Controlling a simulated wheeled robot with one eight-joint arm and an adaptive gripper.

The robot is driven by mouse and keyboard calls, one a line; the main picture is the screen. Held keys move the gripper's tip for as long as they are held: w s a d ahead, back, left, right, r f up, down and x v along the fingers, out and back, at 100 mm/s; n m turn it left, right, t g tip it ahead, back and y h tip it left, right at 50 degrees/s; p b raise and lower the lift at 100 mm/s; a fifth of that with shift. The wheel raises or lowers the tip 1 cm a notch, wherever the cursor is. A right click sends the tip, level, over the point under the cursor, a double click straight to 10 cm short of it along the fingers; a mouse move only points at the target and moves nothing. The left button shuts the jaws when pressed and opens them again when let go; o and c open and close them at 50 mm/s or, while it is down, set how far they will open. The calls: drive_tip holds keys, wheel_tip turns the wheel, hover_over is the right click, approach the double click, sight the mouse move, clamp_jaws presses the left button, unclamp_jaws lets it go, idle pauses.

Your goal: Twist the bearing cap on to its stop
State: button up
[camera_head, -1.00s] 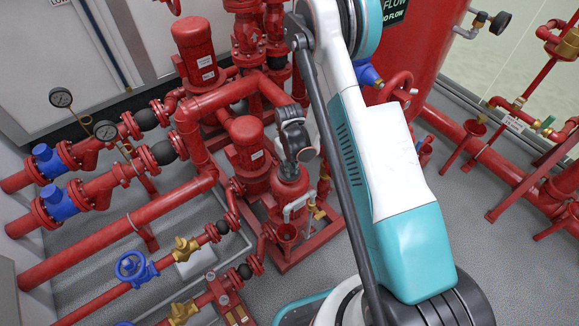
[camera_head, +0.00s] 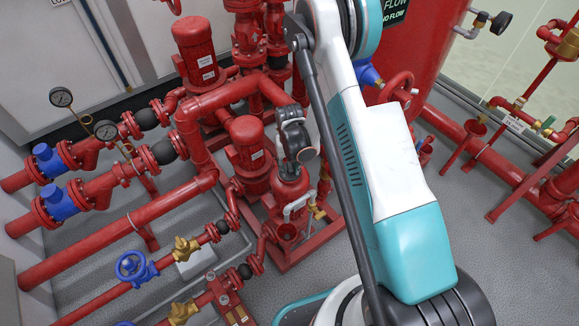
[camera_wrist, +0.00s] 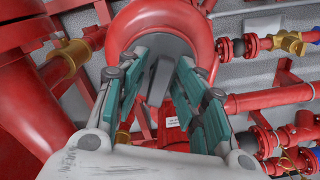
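In the wrist view a grey cap (camera_wrist: 161,73) with a raised bar sits in the round mouth of a red housing (camera_wrist: 203,27); I take it for the bearing cap. My gripper (camera_wrist: 161,66) reaches toward it, with one teal-padded finger on each side of the bar. The fingers stand apart, and I cannot tell whether their tips touch the cap. In the head view my gripper's end is over the top of the red pump housing (camera_head: 291,187), and the cap itself is hidden there.
Red pipes (camera_head: 110,232) with blue valves (camera_head: 58,203) and gauges (camera_head: 60,97) fill the left. A red motor (camera_head: 246,140) stands close to my gripper's left. A red tank (camera_head: 420,60) and handwheel (camera_head: 398,88) are behind my arm.

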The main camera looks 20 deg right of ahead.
wheel_tip(320, 180, up, 12)
idle(0.7)
drive_tip(key=s+r+t, duration=0.2)
drive_tip(key=s+r, duration=0.2)
drive_tip(key=r, duration=0.6)
drive_tip(key=s+r+t, duration=0.1)
drive_tip(key=s+r, duration=0.2)
drive_tip(key=r, duration=0.8)
drive_tip(key=s+r+n+t, duration=0.1)
drive_tip(key=s+r+t, duration=0.3)
drive_tip(key=s, duration=1.2)
drive_tip(key=shift+r, duration=2.2)
